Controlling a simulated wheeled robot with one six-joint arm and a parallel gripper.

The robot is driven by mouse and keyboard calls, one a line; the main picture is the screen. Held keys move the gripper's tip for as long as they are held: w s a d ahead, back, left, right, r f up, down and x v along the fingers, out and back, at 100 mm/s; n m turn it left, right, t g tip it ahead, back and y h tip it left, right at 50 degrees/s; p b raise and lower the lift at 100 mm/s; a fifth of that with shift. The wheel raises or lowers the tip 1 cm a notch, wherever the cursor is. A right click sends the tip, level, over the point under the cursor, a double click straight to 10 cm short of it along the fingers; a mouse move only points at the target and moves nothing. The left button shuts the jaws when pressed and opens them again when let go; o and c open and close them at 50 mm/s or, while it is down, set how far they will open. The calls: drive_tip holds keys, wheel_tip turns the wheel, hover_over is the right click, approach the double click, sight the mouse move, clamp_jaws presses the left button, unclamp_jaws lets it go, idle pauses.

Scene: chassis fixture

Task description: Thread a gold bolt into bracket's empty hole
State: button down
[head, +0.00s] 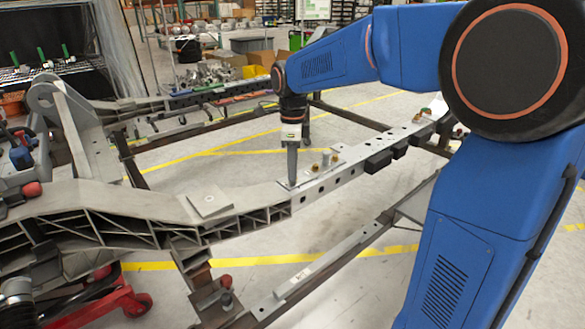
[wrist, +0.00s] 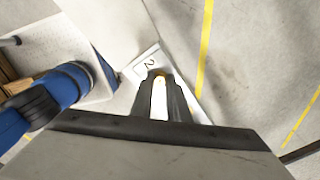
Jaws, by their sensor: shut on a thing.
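My gripper (head: 291,180) points straight down at the left end of a flat bracket plate (head: 304,179) on the grey chassis rail. A corner of the plate marked "2" (wrist: 147,64) shows just beyond the fingertips. Gold bolts (head: 315,168) stand on the bracket right of my gripper, near a grey cylinder (head: 326,158).
The chassis rail (head: 330,182) runs from lower left to upper right, with black blocks (head: 378,161) on its side. A flat square plate (head: 208,201) lies on the rail to the left. A lower crossbar (head: 325,262) stands in front.

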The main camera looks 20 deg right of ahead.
drive_tip(key=m, duration=0.4)
drive_tip(key=shift+f+m, duration=0.25)
drive_tip(key=shift+m, duration=0.15)
drive_tip(key=c, duration=1.6)
unclamp_jaws()
drive_tip(key=shift+r, duration=0.15)
drive_tip(key=shift+r, duration=1.2)
